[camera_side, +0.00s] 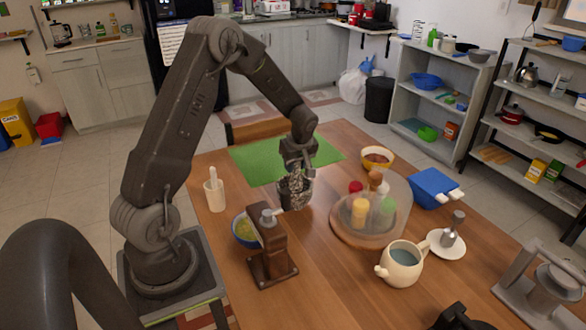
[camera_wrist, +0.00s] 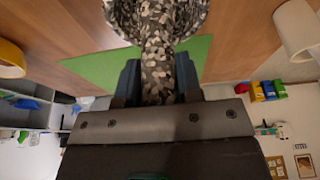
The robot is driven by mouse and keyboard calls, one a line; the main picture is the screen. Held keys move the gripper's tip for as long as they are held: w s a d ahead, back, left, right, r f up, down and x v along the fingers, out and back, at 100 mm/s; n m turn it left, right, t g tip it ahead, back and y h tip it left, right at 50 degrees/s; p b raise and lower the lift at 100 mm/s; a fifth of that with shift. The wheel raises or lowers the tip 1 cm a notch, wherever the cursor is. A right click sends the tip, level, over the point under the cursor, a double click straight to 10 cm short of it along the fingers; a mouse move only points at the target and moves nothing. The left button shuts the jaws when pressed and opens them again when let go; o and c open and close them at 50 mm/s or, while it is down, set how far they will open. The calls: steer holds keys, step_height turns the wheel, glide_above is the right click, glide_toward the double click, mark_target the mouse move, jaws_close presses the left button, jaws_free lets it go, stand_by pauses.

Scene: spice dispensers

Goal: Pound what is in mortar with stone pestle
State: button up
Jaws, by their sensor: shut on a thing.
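The stone mortar (camera_side: 294,192), speckled grey and black, stands on the wooden table at the near edge of a green mat. It also shows at the top of the wrist view (camera_wrist: 191,14). My gripper (camera_side: 299,160) is right above it, pointing down. In the wrist view my gripper (camera_wrist: 157,82) is shut on the speckled stone pestle (camera_wrist: 157,58), with a dark finger on each side. The pestle's far end reaches into the mortar's mouth. Its tip and the mortar's contents are hidden, so I cannot tell whether it touches the bottom.
The green mat (camera_side: 255,163) lies behind the mortar. A white cup (camera_side: 214,194) stands left, a brown stand (camera_side: 271,255) and blue bowl (camera_side: 245,231) nearer. A clear-covered spice carousel (camera_side: 372,220) is right, a yellow bowl (camera_side: 377,158) behind it. A cream mug (camera_side: 402,264) stands front right.

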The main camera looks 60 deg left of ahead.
steer(key=shift+f, duration=1.55)
steer(key=shift+w+a+r, duration=0.15)
steer(key=shift+a+r, duration=0.1)
steer(key=shift+r, duration=0.55)
steer(key=shift+w+a+r, duration=0.1)
steer(key=shift+a+r, duration=0.15)
steer(key=shift+r, duration=0.55)
steer(key=shift+f, duration=0.1)
steer(key=shift+f, duration=1.5)
